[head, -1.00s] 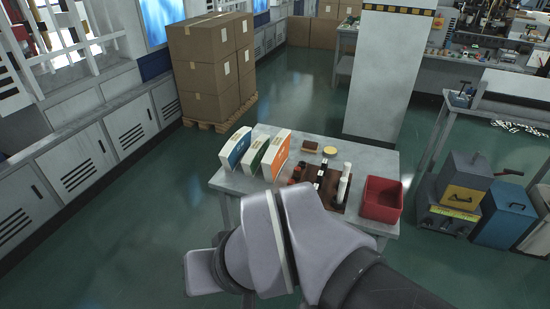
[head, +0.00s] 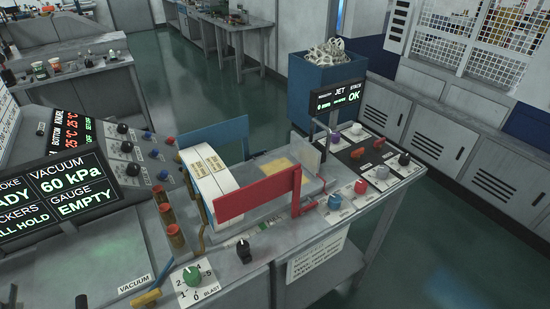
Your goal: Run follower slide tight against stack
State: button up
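A white curved stack of paper blanks (head: 212,182) with printed labels stands on the grey machine table. A red upright plate (head: 257,195), which looks like the follower slide, stands in front of the stack's right part and hides some of it. A red post (head: 296,190) rises at the plate's right end. I cannot tell whether the plate touches the stack or a gap lies between them. A blue plate (head: 214,136) stands behind the stack. My gripper is not in view.
A green dial (head: 194,276) is at the front. Knobs and a JET display (head: 338,100) reading OK stand at right. Floor is clear beyond.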

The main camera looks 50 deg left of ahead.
aim_at(311, 156)
jog(key=u, duration=1.1)
jog(key=i+j+u, duration=0.2)
jog(key=i, duration=0.2)
jog(key=i+u, duration=0.15)
jog(key=i, duration=0.3)
